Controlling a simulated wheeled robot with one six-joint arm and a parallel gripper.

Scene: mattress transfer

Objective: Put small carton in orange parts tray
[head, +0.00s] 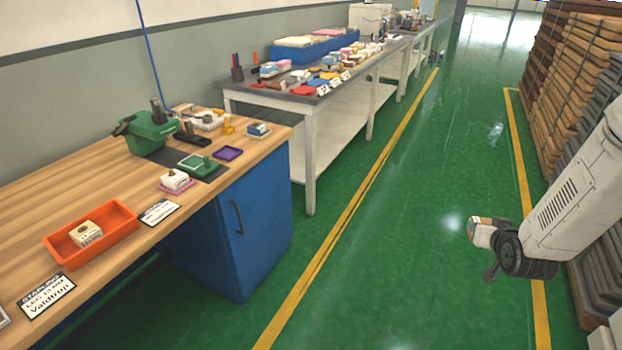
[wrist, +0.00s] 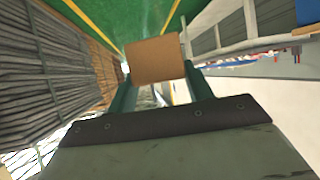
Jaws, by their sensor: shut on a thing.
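My gripper (head: 497,243) is at the right in the head view, out over the green floor and well away from the benches. It is shut on a small carton (head: 480,231), which looks white with a brown end. In the wrist view the carton (wrist: 157,60) shows a plain brown face between the two fingers. The orange parts tray (head: 122,217) lies on the wooden workbench at the lower left. A small white and tan box (head: 86,233) sits inside it, with bare tray floor beside it.
The wooden workbench (head: 60,195) also carries a green vise (head: 148,133), a purple tray (head: 228,153) and label cards (head: 160,212). A blue cabinet (head: 250,230) stands under it. Stacked boards (head: 570,70) line the right side. The green floor between is clear.

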